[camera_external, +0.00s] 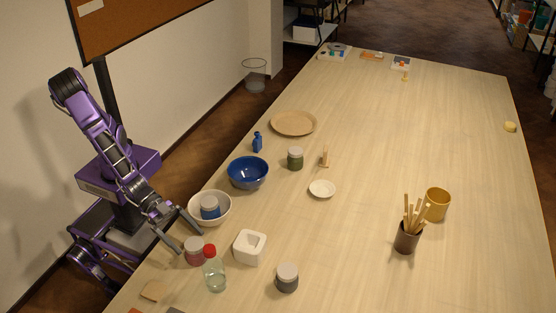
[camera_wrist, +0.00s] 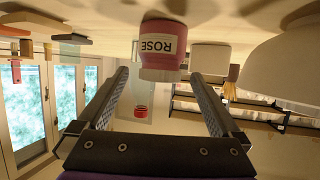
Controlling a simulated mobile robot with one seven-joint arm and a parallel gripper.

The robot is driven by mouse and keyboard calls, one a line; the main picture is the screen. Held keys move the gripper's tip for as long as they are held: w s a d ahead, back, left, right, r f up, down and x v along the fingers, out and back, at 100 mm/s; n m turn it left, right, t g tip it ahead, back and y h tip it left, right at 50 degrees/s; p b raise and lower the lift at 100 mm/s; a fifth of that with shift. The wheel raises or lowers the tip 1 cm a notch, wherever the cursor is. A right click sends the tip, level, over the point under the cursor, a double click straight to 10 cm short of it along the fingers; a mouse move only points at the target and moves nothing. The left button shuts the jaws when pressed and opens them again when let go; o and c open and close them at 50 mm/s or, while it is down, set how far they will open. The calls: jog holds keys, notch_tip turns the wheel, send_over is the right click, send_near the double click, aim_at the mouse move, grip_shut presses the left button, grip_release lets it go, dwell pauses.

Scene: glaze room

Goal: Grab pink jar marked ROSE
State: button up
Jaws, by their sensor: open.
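The pink jar (camera_external: 194,254) with a greyish lid stands on the table near its left edge. In the wrist view the pink jar (camera_wrist: 160,30) shows upside down, with ROSE on its white label. My gripper (camera_external: 191,243) is open and low over the table edge, with its fingers pointing at the jar. In the wrist view my gripper (camera_wrist: 160,74) has one finger to each side of the jar's outline. The jar appears at or just beyond the fingertips; I cannot tell how far it is between them. Nothing is held.
A clear bottle with a red cap (camera_external: 214,275) stands close to the jar's right. A white bowl (camera_external: 222,220) holding a blue jar (camera_external: 210,208) is just behind. A white square block (camera_external: 250,248) and a dark grey jar (camera_external: 287,279) stand to the right.

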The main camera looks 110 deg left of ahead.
aim_at(201, 252)
jog(key=x, duration=0.4)
jog(key=shift+w+f, duration=0.1)
jog(key=shift+w, duration=0.15)
grip_shut()
